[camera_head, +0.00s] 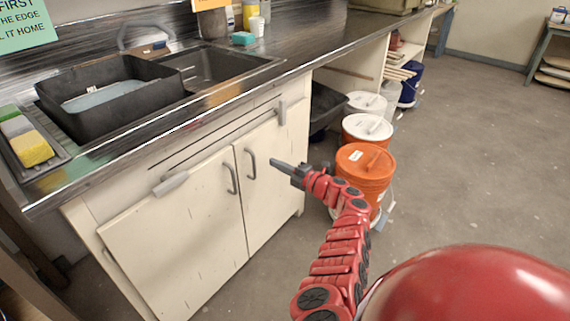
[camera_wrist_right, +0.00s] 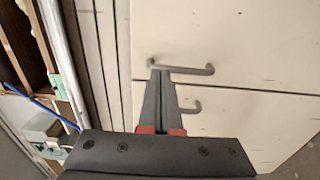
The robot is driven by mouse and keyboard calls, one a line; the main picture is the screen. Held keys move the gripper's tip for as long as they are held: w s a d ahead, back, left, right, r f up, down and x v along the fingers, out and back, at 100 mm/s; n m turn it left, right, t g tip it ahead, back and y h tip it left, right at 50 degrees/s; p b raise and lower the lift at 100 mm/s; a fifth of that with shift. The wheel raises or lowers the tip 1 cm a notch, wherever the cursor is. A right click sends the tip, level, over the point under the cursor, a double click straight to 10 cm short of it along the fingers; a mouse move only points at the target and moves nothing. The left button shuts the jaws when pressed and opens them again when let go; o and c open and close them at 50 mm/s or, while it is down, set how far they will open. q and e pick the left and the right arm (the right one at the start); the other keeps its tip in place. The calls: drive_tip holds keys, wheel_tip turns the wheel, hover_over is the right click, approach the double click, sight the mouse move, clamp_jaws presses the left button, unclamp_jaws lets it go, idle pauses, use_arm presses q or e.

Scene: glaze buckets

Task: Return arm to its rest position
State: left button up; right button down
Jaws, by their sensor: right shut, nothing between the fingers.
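My right gripper (camera_head: 274,163) is shut and empty, with its dark fingers pointing left toward the white cabinet doors under the sink counter. In the head view its fingertips are a little to the right of the right door's handle (camera_head: 250,163); the gap in depth is hard to tell. The right wrist view shows the closed fingers (camera_wrist_right: 161,78) in front of the door faces, their tips overlapping the near end of one handle (camera_wrist_right: 183,68) in the picture. The second handle (camera_wrist_right: 192,106) shows beside the fingers. My left gripper is not in view.
The cabinet (camera_head: 188,232) is closed. The sink counter edge (camera_head: 135,150) runs above it, holding a black tub (camera_head: 150,102) and sponges (camera_head: 32,148). Orange (camera_head: 365,168) and white-lidded buckets (camera_head: 367,128) stand right of the cabinet, beyond my arm. The floor at right is clear.

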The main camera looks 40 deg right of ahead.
drive_tip(key=d+b, duration=0.1)
drive_tip(key=d, duration=0.2)
